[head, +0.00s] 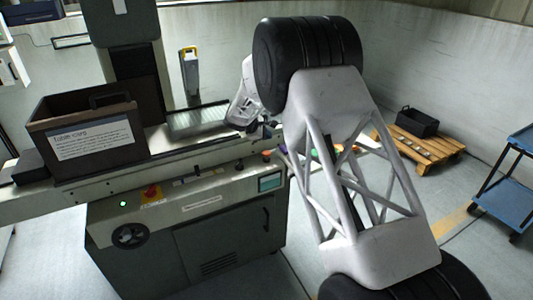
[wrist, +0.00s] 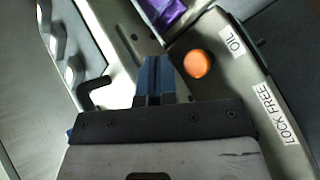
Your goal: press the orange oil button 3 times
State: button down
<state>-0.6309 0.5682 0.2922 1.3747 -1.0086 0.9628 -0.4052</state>
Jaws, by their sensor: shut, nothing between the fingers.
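The orange oil button (wrist: 197,64) shows in the wrist view as a round cap on a dark grey panel, beside a white label (wrist: 232,40) reading OIL. My gripper (wrist: 154,62) has its blue-tipped fingers shut together with nothing between them. In the wrist view the fingertips lie just left of the button, apart from it in the picture; their height above the panel is hard to tell. In the head view my arm covers much of this area, and I cannot tell which small coloured knob is the oil button.
A LOCK FREE label (wrist: 275,115) is on the same panel. A purple part (wrist: 163,12) and a black hooked handle (wrist: 97,95) are near the fingers. A dark bin (head: 92,140) stands on the machine at left. A pallet (head: 422,148) and blue cart (head: 510,178) are at right.

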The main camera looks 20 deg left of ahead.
aim_at(267, 153)
dwell(0.3)
notch_tip(267, 153, up, 4)
jog(key=shift+f, duration=0.1)
dwell(0.3)
jog(key=shift+f, duration=4.35)
